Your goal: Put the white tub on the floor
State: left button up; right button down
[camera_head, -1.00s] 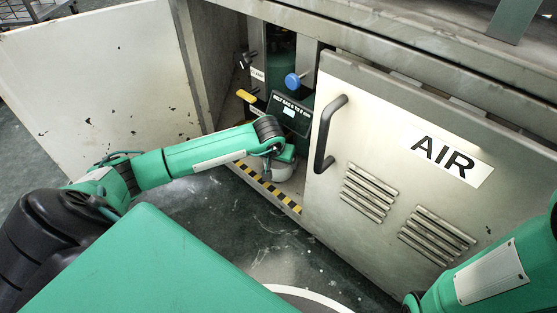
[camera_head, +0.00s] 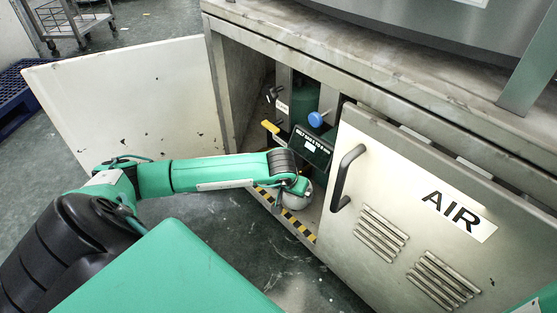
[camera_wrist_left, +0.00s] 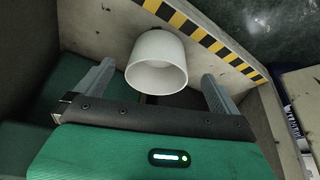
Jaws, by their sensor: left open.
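The white tub (camera_wrist_left: 157,62) is in the left wrist view, its open mouth facing the camera. It is inside the cabinet, near the black-and-yellow striped sill. My left gripper (camera_wrist_left: 158,76) is open, with one finger on each side of the tub and gaps visible at both sides. In the head view, my left gripper (camera_head: 300,187) is in the cabinet opening, and part of the tub (camera_head: 297,201) shows just below it, mostly hidden by the hand. My right gripper is out of view. The dark floor (camera_head: 225,240) lies in front of the cabinet.
The left cabinet door (camera_head: 130,100) stands wide open. The right door (camera_head: 400,230), marked AIR, with a black handle (camera_head: 346,178), borders the opening. A blue knob (camera_head: 315,119) and yellow lever (camera_head: 270,127) are inside. A trolley (camera_head: 75,20) and blue pallet (camera_head: 30,95) stand far left.

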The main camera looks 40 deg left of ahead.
pick_arm(q)
jog(key=s+d, duration=0.2)
jog(key=s, duration=0.6)
jog(key=shift+s+p, duration=0.3)
jog(key=shift+p, duration=0.15)
